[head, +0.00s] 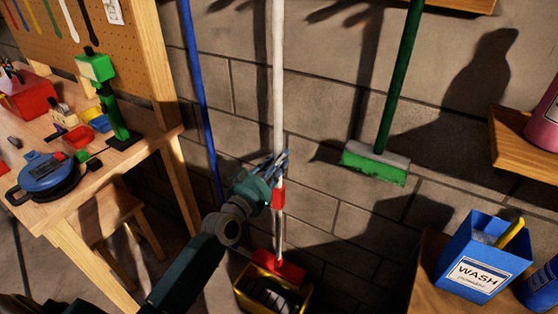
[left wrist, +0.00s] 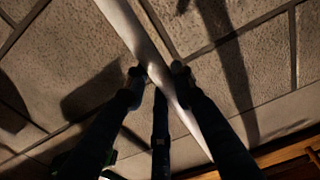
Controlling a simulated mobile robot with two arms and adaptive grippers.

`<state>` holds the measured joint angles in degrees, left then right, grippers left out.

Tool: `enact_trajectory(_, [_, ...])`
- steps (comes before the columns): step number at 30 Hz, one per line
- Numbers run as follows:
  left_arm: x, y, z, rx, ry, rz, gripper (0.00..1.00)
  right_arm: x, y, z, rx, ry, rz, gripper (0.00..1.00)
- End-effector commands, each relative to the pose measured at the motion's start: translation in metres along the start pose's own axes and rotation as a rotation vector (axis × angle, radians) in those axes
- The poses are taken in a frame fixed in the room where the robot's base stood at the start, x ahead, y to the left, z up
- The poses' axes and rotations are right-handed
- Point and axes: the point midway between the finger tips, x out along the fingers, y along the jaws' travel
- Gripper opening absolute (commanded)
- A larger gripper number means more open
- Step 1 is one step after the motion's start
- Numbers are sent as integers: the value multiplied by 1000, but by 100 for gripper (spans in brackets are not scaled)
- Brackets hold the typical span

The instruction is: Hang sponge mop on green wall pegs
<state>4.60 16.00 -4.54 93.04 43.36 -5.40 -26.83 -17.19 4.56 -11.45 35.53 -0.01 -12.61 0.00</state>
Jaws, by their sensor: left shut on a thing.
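The sponge mop (head: 278,80) has a long white pole with a red sleeve low on it and a red head at the bottom. It stands nearly upright before the grey block wall. Its head is at a yellow box-like thing (head: 245,297); I cannot tell whether it is inside or resting on it. My left gripper (head: 277,163) is shut on the white pole just above the red sleeve. In the left wrist view the pole (left wrist: 133,30) runs diagonally between the fingertips (left wrist: 158,75). The green wall pegs are not in view. My right gripper is not in view.
A green broom (head: 396,85) hangs against the wall at right. A blue pole (head: 197,90) stands at left by the wooden workbench (head: 75,205). A blue wash box (head: 478,268) stands on a wooden surface at lower right. A wooden shelf (head: 515,150) juts out above it.

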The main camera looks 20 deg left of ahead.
Motion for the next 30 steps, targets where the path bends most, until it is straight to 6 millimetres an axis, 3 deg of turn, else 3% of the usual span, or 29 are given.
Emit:
enact_trajectory(24, [0,-1,14,1,6,-1,0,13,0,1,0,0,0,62])
enact_trajectory(25, [0,-1,13,1,6,-1,29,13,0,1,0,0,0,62])
enact_trajectory(28, [0,0,14,1,4,-1,47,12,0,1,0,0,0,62])
enact_trajectory(30, [0,0,14,1,3,-1,47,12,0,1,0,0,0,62])
